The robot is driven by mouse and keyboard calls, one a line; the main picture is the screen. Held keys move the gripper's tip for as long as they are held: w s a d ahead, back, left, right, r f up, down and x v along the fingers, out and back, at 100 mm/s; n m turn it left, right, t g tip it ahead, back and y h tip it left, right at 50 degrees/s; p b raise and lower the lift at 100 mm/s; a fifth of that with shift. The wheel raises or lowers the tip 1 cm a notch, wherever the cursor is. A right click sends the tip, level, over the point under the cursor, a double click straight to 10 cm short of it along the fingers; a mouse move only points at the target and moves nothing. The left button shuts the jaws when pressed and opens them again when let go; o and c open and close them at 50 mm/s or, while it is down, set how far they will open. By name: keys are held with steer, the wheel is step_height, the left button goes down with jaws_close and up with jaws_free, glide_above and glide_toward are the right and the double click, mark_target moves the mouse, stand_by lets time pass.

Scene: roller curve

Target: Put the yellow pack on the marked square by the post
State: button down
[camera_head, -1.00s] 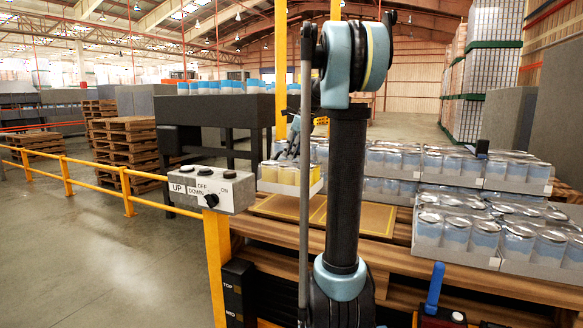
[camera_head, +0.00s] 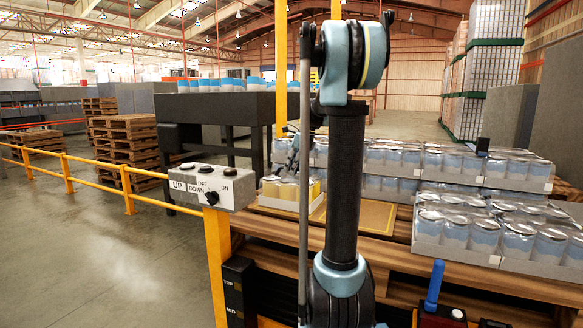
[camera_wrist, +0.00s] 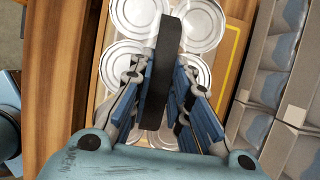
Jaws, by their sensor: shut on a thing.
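The yellow pack (camera_head: 287,191) is a pale tray of yellow cans with silver lids. It is at the left marked square, a tan panel with a yellow outline (camera_head: 319,211), and covers much of it. I cannot tell if its base touches the panel. In the wrist view the pack's lids (camera_wrist: 124,62) lie below my gripper (camera_wrist: 163,75), whose fingers are shut on the pack's dark upright strip (camera_wrist: 168,45). A yellow post (camera_head: 281,70) rises behind the pack. My arm partly hides the squares in the head view.
A second outlined square (camera_head: 376,214) lies to the right. Trays of blue cans (camera_head: 468,230) stand right of it, with more behind (camera_head: 392,160). A control box (camera_head: 206,186) on a yellow stand is at front left. A dark conveyor (camera_head: 225,108) stands behind.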

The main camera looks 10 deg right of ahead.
steer(key=c, duration=1.5)
jaws_free()
steer(key=v, duration=1.2)
steer(key=shift+s, duration=0.1)
